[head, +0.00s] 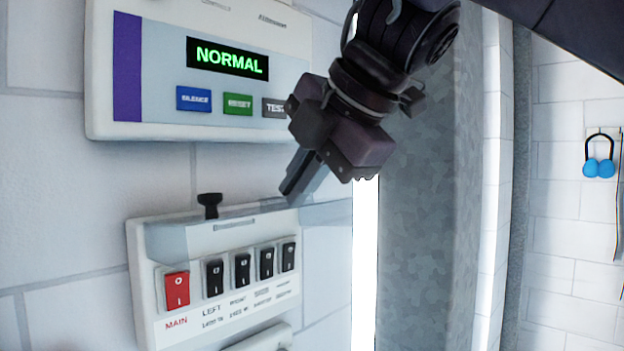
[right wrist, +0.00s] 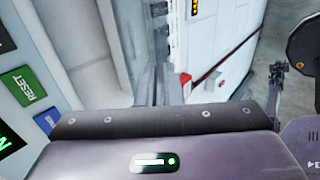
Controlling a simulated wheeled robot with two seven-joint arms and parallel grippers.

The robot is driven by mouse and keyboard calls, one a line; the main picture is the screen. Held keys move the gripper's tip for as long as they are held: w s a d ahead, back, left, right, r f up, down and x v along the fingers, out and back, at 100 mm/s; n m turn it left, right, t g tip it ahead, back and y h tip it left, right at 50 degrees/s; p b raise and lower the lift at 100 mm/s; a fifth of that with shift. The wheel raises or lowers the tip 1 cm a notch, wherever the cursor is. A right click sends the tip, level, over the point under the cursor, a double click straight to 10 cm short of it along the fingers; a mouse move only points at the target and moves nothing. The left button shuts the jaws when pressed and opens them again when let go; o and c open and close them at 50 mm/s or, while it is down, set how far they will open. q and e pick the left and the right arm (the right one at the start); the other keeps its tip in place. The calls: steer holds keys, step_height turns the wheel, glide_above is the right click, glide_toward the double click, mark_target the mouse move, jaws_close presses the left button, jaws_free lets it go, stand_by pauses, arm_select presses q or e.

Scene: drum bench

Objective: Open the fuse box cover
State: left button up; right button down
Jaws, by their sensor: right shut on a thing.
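The fuse box (head: 213,305) is a white panel on the wall with a red main switch (head: 177,288) and several black switches (head: 243,269). A see-through greyish cover (head: 325,213) shows as a band along its top and reaches past its right side; the switches are not behind this band. A black knob (head: 209,203) stands at the top left. My right gripper (head: 292,190) comes from above, its fingertips at the cover's upper edge, shut on what appears to be the cover. The exact contact is unclear. The right wrist view shows its fingers (right wrist: 162,88) from behind.
An alarm panel (head: 213,70) reading NORMAL, with blue, green and grey buttons, is on the wall just above. A grey column (head: 420,210) and a bright strip (head: 366,260) stand to the right. Blue ear defenders (head: 598,168) hang at far right.

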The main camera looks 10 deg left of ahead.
steer(key=shift+a+f, duration=0.2)
steer(key=shift+f, duration=0.05)
steer(key=c, duration=1.8)
jaws_free()
steer(key=shift+c, duration=0.2)
steer(key=shift+o, duration=1)
steer(key=shift+w+a, duration=0.15)
